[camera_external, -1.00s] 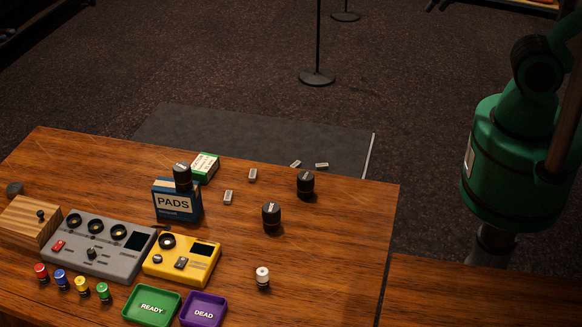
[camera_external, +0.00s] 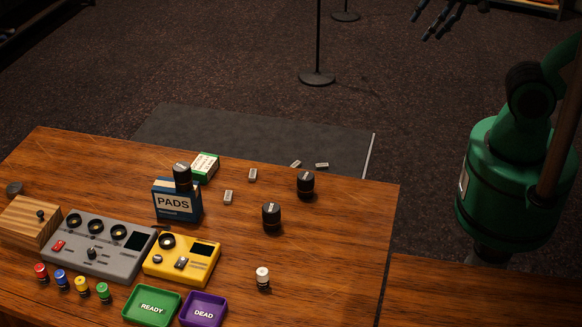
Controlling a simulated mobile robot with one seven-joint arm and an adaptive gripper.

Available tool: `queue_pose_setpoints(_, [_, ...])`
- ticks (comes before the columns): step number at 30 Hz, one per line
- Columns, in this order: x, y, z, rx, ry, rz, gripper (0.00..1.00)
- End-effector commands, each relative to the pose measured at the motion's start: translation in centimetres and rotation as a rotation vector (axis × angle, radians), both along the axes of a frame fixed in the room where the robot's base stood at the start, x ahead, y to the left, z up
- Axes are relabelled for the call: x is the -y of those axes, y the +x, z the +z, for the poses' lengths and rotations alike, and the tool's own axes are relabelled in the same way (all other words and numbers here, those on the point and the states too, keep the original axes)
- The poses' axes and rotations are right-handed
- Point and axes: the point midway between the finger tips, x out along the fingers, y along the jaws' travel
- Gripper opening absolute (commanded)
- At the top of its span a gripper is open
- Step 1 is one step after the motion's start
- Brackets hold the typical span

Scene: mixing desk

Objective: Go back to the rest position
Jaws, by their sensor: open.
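My gripper (camera_external: 436,24) shows at the top right edge of the external view, cut off by the frame. Its dark fingers are spread, and I see nothing between them. It is over the floor beyond the desk, well apart from everything on the desk. My green arm (camera_external: 510,185) stands at the right, beside the desk. The wrist and the links between are out of frame.
The wooden desk (camera_external: 330,255) holds a PADS box (camera_external: 175,205) with a black knob on top, a grey mixer (camera_external: 105,255), a yellow device (camera_external: 182,262), black knobs (camera_external: 271,217), a green READY tray (camera_external: 152,292) and a purple DEAD tray (camera_external: 218,301). A stand (camera_external: 318,77) is behind.

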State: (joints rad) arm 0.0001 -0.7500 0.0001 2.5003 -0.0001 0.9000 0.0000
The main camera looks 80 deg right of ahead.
Motion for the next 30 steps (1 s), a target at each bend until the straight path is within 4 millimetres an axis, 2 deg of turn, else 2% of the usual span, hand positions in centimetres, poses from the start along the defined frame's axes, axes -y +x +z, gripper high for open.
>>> queue_pose_setpoints(1, [0.0, 0.0, -1.8, 0.000, 0.000, 0.000, 0.59])
queue_pose_setpoints(12, [0.0, 0.0, -7.8, 0.000, 0.000, 0.000, 0.59])
queue_pose_setpoints(18, [0.0, 0.0, -8.9, 0.000, 0.000, 0.000, 0.59])
queue_pose_setpoints(30, [0.0, 0.0, -8.9, 0.001, 0.000, 0.000, 0.59])
